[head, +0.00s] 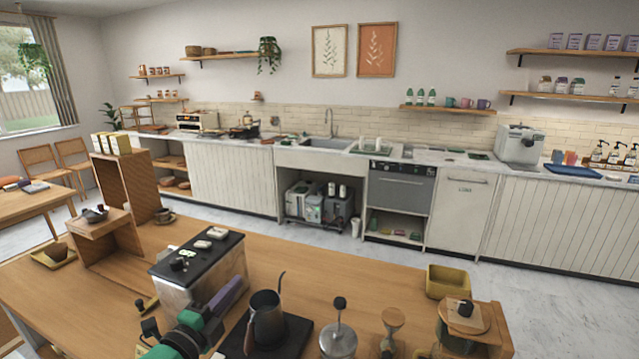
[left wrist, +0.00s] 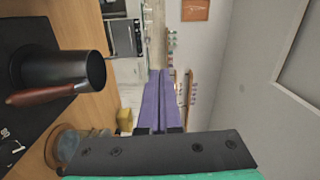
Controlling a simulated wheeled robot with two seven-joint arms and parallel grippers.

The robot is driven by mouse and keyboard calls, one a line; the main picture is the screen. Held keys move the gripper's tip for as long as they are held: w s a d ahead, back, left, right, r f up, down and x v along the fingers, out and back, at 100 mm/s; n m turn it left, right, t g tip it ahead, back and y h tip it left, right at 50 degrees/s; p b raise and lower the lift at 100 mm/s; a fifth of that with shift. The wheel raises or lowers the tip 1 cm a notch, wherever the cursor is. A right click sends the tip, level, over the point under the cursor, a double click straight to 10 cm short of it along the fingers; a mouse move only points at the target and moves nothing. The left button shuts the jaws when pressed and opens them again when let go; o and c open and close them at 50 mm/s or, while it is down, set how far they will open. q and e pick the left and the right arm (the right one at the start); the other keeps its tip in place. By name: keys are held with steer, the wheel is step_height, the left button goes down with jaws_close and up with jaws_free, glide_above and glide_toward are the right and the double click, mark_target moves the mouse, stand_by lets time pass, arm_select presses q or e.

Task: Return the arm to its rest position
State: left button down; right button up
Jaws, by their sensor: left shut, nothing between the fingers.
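My left gripper (head: 238,284) comes in from the bottom of the head view, with a green body and purple fingers. It is raised above the wooden counter (head: 330,262), in front of the black-topped box. In the left wrist view its two purple fingers (left wrist: 161,76) lie together, shut with nothing between them. A dark pot (head: 268,322) with a brown handle stands just right of the gripper on a black mat. The pot (left wrist: 82,68) also shows at the left of the left wrist view, apart from the fingers. My right gripper does not show.
A black-topped box (head: 205,258) stands close behind my left gripper. A metal canister (head: 338,340), a yellow bin (head: 446,282) and a wooden-lidded container (head: 466,322) stand to the right. A wooden shelf unit (head: 125,195) stands at the left. The counter's middle back is clear.

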arm_select(q)
steer(key=s+a+f+n+g+y, duration=0.6)
steer(key=s+a+f+n+y, duration=0.25)
steer(key=f+n, duration=0.5)
steer(key=s+d+f+n+g+h, duration=0.2)
steer(key=s+f+n+g, duration=0.15)
steer(key=s, duration=0.45)
steer(key=s+d+f+n+g+h, duration=0.2)
steer(key=s+f+g, duration=0.2)
steer(key=s, duration=0.3)
steer(key=s+f+g+b, duration=0.2)
steer(key=s+f+b, duration=0.15)
steer(key=f, duration=2.35)
steer(key=s+a+f, duration=0.2)
steer(key=s+f, duration=1.2)
steer(key=s, duration=0.2)
steer(key=shift+s+a+f+m+g+y+b, duration=0.2)
steer(key=shift+a+f+m+g+y+b, duration=0.1)
steer(key=shift+f+g+y+b, duration=0.1)
